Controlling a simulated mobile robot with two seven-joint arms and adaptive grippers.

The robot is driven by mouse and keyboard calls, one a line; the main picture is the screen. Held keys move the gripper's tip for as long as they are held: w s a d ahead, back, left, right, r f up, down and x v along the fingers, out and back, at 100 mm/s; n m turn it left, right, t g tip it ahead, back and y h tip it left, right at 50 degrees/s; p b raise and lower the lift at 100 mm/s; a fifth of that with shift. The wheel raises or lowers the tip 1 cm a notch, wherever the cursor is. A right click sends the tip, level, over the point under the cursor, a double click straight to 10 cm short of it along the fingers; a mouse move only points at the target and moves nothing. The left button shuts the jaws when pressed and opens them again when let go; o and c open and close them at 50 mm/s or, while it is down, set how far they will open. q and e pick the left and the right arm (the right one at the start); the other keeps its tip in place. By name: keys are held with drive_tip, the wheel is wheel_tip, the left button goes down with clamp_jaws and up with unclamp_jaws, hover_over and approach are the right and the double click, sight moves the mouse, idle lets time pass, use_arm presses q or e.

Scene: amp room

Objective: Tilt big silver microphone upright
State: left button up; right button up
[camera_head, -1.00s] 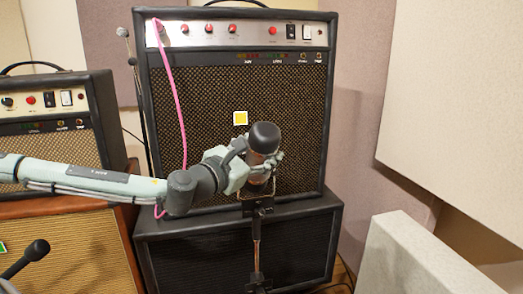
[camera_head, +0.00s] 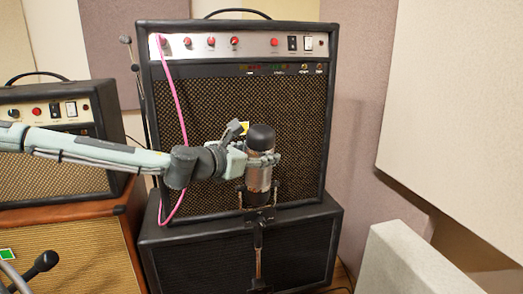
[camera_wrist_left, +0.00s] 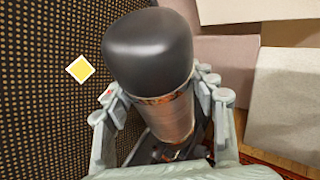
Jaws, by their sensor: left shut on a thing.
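The big silver microphone (camera_head: 258,178) has a dark rounded top and a metallic body. It stands nearly upright in its mount on a stand (camera_head: 258,240), in front of the large amp. My left gripper (camera_head: 264,160) comes in from the left and is shut around the microphone's body, just under the dark top. In the left wrist view the microphone (camera_wrist_left: 168,120) lies between the two fingers of my left gripper (camera_wrist_left: 162,105), its dark top toward the camera. My right gripper is not in view.
The large amp (camera_head: 290,100) stands close behind on a black cabinet (camera_head: 190,260). A pink cable (camera_head: 178,100) hangs down its front. A smaller amp (camera_head: 45,175) is at left, and a small black microphone (camera_head: 40,265) at lower left. A pale panel (camera_head: 410,260) stands at right.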

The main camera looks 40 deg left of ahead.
use_arm(q)
drive_tip(key=shift+w+a+n+g+p, duration=0.65)
drive_tip(key=shift+w+a+n+g, duration=0.15)
drive_tip(key=shift+a, duration=0.1)
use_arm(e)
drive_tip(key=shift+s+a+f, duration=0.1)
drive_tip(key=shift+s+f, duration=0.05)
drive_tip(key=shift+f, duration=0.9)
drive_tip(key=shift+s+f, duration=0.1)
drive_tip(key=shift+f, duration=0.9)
use_arm(q)
drive_tip(key=shift+s, duration=0.1)
drive_tip(key=o, duration=1.7)
drive_tip(key=shift+r, duration=0.1)
drive_tip(key=shift+s, duration=0.1)
drive_tip(key=v, duration=1.1)
drive_tip(key=shift+s+a, duration=0.2)
drive_tip(key=shift+s, duration=0.2)
drive_tip(key=shift+r, duration=0.1)
